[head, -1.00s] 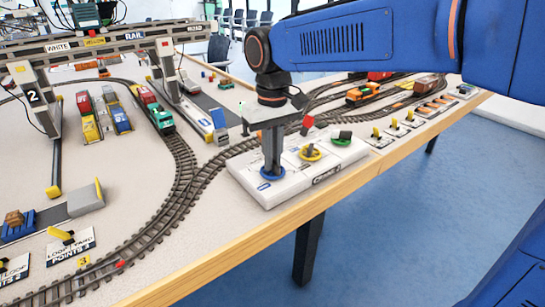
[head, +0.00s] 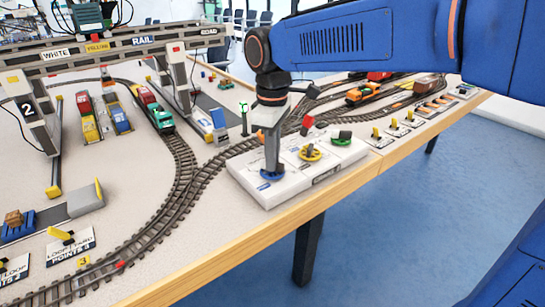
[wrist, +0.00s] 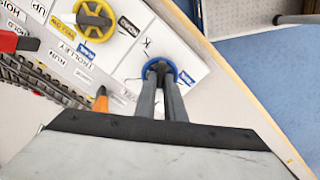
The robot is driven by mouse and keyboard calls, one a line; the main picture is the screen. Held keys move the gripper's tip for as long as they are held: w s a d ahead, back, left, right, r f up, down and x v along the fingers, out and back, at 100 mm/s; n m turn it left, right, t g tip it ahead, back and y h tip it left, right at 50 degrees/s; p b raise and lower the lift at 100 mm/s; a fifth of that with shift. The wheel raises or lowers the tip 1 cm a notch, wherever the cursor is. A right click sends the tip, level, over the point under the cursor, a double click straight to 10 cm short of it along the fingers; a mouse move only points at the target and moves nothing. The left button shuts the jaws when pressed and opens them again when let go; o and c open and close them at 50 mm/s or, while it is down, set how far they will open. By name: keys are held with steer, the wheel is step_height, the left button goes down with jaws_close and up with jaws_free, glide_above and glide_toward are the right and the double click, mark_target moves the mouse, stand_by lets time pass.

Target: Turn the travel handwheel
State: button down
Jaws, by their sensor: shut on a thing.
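The blue handwheel (head: 264,174) lies at the near left end of a white control panel (head: 289,190). My gripper (head: 271,167) points down on it and is shut on it. In the wrist view the two fingers (wrist: 159,70) meet at the middle of the blue wheel (wrist: 176,69), and its rim shows around them. The fingers hide the wheel's hub. The gantry crane marked 2 (head: 140,42) stands over the tracks at the back left.
A yellow handwheel (head: 310,152) and a green one (head: 341,138) sit further along the panel. A red lever (head: 307,121) stands behind them. An orange lever (wrist: 101,98) is close beside my fingers. Railway track (head: 190,180) runs left of the panel.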

stand_by(0.5)
steer(key=c, duration=1.8)
jaws_free()
steer(key=shift+c, duration=0.2)
step_height(320, 180, up, 18)
steer(key=shift+f, duration=0.25)
